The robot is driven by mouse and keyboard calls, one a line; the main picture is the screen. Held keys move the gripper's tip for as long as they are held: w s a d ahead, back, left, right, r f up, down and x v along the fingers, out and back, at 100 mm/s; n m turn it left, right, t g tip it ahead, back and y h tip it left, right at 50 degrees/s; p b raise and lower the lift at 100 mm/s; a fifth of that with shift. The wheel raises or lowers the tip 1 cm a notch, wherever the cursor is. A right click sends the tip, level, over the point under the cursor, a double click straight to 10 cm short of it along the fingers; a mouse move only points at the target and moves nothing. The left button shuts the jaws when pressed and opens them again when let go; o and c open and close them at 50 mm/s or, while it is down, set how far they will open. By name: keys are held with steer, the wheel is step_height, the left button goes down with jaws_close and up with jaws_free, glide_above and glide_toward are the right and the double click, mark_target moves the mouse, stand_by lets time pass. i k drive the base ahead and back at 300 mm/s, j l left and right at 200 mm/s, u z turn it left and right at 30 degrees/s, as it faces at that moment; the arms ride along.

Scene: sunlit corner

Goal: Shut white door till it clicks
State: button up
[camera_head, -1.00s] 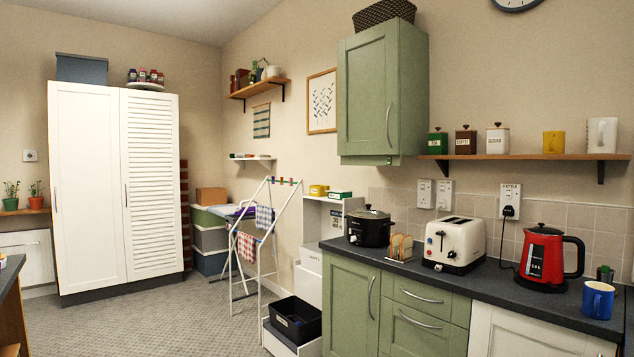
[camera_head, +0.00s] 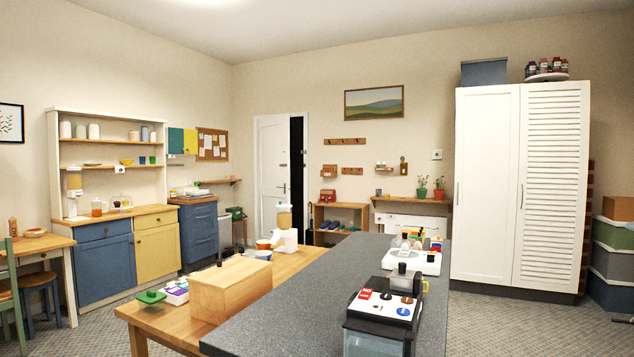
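A white panelled door (camera_head: 271,165) stands in the far wall, left of the picture's middle. It is ajar: a tall dark gap (camera_head: 297,170) shows between its right edge and the frame. A dark handle (camera_head: 284,187) is on the right side of the door. The foot of the door is partly hidden by things in front of it. A tall white cupboard (camera_head: 487,180) at the right has a plain door and a louvred door, both looking closed. My gripper is not in view.
A dark worktop (camera_head: 330,305) and a wooden table (camera_head: 150,313) with a wooden box (camera_head: 230,287) fill the near middle. Blue and yellow cabinets (camera_head: 105,265) line the left. A low shoe rack (camera_head: 340,213) stands right of the door. Carpet is clear before the white cupboard.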

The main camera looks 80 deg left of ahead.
mark_target(272, 133)
steer(key=u, duration=2.9)
steer(key=i+j+u, duration=0.2)
steer(key=u, duration=0.15)
steer(key=i+j+u, duration=0.1)
steer(key=i+u, duration=0.55)
steer(key=i+j+u, duration=0.2)
steer(key=i+u, duration=0.15)
steer(key=i, duration=0.45)
steer(key=i+u, duration=0.3)
steer(key=i, duration=0.5)
steer(key=i+z, duration=0.1)
steer(key=i, duration=0.55)
steer(key=i+z, duration=0.1)
steer(key=i, duration=0.6)
steer(key=i+j+z, duration=0.1)
steer(key=i, duration=0.55)
steer(key=i+l+z, duration=0.2)
steer(key=i+z, duration=0.2)
steer(key=i, duration=0.15)
steer(key=i+z, duration=0.35)
steer(key=i, duration=0.15)
steer(key=i+z, duration=0.4)
steer(key=i, duration=0.15)
steer(key=i+j+z, duration=0.4)
steer(key=i+l+z, duration=0.2)
steer(key=i+z, duration=0.25)
steer(key=i, duration=0.6)
steer(key=i+j+z, duration=0.2)
steer(key=i+z, duration=0.2)
steer(key=i, duration=2.65)
